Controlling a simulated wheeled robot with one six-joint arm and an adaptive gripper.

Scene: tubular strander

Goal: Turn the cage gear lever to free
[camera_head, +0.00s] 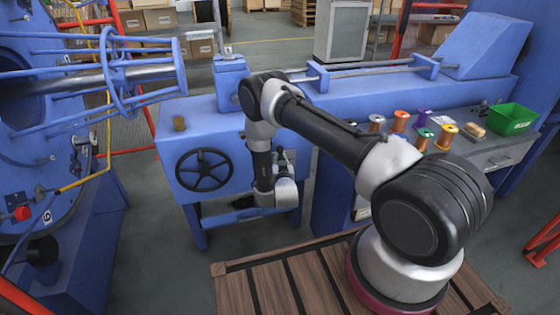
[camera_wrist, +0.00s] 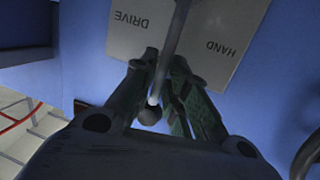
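In the wrist view a lever (camera_wrist: 183,30) with a thin grey rod and a dark ball knob (camera_wrist: 150,115) stands out from a blue panel. My gripper (camera_wrist: 166,62) has its two fingers close together, one on each side of the rod near the knob, and looks shut on it. Behind the rod is a pale label plate (camera_wrist: 225,25), upside down in this view, reading DRIVE on the left and HAND on the right. No word FREE shows; the rod and fingers cover part of the plate. In the head view my arm hides the lever.
A black handwheel (camera_head: 203,170) is on the blue machine front, left of my wrist. A bench (camera_head: 490,158) with coloured spools and a green bin (camera_head: 512,118) stands right. The blue cage machine (camera_head: 60,140) is left. A wooden pallet (camera_head: 235,290) lies in front.

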